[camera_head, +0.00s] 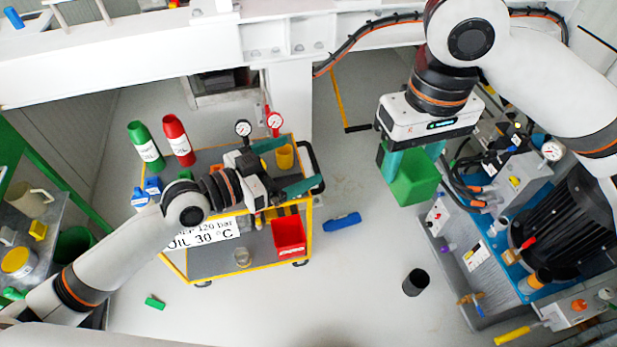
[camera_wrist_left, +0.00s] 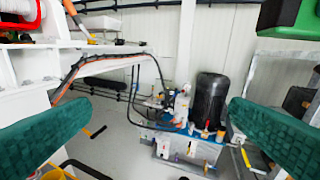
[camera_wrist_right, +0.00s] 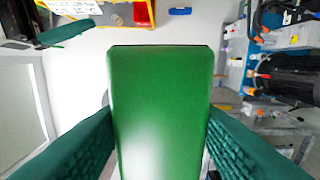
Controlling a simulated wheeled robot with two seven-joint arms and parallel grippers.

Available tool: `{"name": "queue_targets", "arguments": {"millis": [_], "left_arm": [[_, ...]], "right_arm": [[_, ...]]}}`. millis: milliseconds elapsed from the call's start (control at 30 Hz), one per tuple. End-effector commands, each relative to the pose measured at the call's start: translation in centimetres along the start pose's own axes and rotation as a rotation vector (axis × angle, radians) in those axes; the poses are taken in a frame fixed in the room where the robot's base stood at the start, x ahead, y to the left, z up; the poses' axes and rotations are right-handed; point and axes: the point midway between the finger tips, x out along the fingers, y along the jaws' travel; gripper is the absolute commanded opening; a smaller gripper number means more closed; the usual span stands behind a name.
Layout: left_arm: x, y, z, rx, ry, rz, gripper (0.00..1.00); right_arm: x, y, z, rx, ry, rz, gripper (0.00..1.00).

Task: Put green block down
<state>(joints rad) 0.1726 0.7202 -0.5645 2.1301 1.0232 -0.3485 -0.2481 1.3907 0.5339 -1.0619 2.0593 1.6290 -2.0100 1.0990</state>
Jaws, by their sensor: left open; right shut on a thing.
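The green block (camera_head: 415,177) is held up in the air by my right gripper (camera_head: 412,158), left of the pump unit in the head view. In the right wrist view the green block (camera_wrist_right: 160,110) fills the middle, with a dark green finger on each side of it. My right gripper is shut on it. My left gripper (camera_head: 290,190) is open and empty over the yellow-framed cart. Its two green fingers stand wide apart in the left wrist view (camera_wrist_left: 155,130).
The cart (camera_head: 215,262) carries bottles, gauges, a yellow cup and a red bin (camera_head: 289,236). A blue object (camera_head: 342,222), a black cylinder (camera_head: 416,282) and a small green piece (camera_head: 155,302) lie on the floor. The pump unit (camera_head: 560,225) stands right. Mid-floor is mostly clear.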

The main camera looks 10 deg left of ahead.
Motion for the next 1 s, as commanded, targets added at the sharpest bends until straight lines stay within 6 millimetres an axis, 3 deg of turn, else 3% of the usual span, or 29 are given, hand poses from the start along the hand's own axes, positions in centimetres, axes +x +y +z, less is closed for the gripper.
{"name": "queue_targets", "arguments": {"millis": [33,100,200,333,467,667,1000], "left_arm": [[-0.5,-2.1,2.1,0.021,-0.024,-0.056,1.0],[-1.3,-4.8,4.3,0.035,-0.05,-0.129,1.0],[-2.6,-8.1,6.6,0.052,-0.075,-0.217,1.0],[-4.0,-11.0,8.3,0.065,-0.092,-0.295,1.0],[-4.6,-12.4,8.9,0.069,-0.098,-0.33,1.0],[-4.3,-12.7,9.1,0.069,-0.102,-0.337,1.0],[0.0,-14.2,9.6,0.066,-0.106,-0.337,1.0]], "right_arm": [[-0.1,0.0,0.0,0.0,-0.001,0.0,0.1],[-0.1,0.0,0.0,0.0,-0.001,0.0,0.1],[-0.1,0.0,0.0,0.0,-0.001,0.0,0.1],[-0.1,0.0,0.0,0.0,-0.001,0.0,0.1],[-0.1,0.0,0.0,0.0,-0.001,0.0,0.1],[-0.1,0.0,0.0,0.0,-0.001,0.0,0.1],[-0.1,0.0,0.0,0.0,-0.001,0.0,0.1]]}}
